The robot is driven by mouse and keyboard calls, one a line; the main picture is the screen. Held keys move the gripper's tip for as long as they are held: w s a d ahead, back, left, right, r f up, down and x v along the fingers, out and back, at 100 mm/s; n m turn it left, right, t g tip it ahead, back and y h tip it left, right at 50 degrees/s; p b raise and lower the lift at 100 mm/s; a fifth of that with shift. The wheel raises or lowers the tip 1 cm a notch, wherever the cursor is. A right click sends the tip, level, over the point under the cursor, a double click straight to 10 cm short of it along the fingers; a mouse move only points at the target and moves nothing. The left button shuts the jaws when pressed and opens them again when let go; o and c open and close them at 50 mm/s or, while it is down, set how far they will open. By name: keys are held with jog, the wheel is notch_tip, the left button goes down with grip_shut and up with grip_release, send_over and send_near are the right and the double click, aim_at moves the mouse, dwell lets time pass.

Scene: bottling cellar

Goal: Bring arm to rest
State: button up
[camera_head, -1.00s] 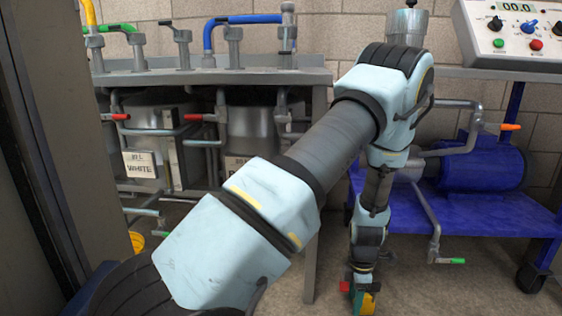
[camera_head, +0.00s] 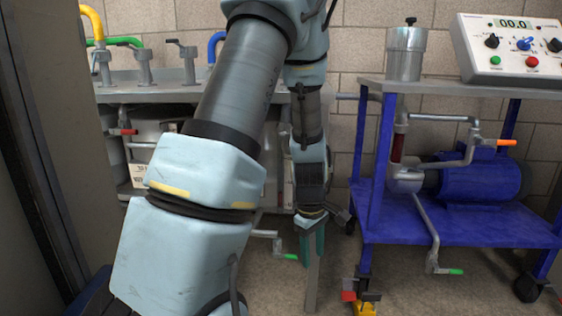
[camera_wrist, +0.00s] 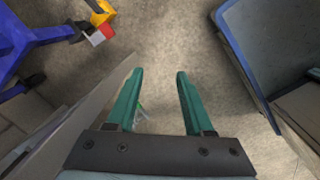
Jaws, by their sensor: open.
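My gripper (camera_head: 312,245) hangs pointing down in the head view, with green fingers in front of the grey bench's right end. In the wrist view my gripper (camera_wrist: 160,74) has its two green fingers apart, with only bare floor showing between the tips. Nothing is held. My arm crosses the middle of the head view, its upper part running out of the top of the picture. It hides part of the bench.
A blue cart (camera_head: 450,215) stands right of my gripper, with a steel canister (camera_head: 405,55) and control box (camera_head: 515,50) on top. A red and yellow fitting (camera_head: 362,308) is low near its leg. The grey bench (camera_head: 165,95) is behind my arm.

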jog(key=s+a+r+m+p, duration=0.1)
jog(key=s+a+r+m, duration=0.15)
jog(key=a+r, duration=0.25)
jog(key=s+a+r+m+t+p, duration=0.1)
jog(key=s+a+r+m+p, duration=0.1)
jog(key=a+r+m, duration=0.3)
jog(key=s+a+r+m+p, duration=0.1)
jog(key=s+a+r+m, duration=0.15)
jog(key=a+r, duration=0.3)
notch_tip(320, 180, up, 37)
jog(key=d+p, duration=0.1)
jog(key=p, duration=3.6)
jog(key=shift+w+r+y, duration=0.2)
jog(key=shift+w+y, duration=0.05)
jog(key=shift+y, duration=0.15)
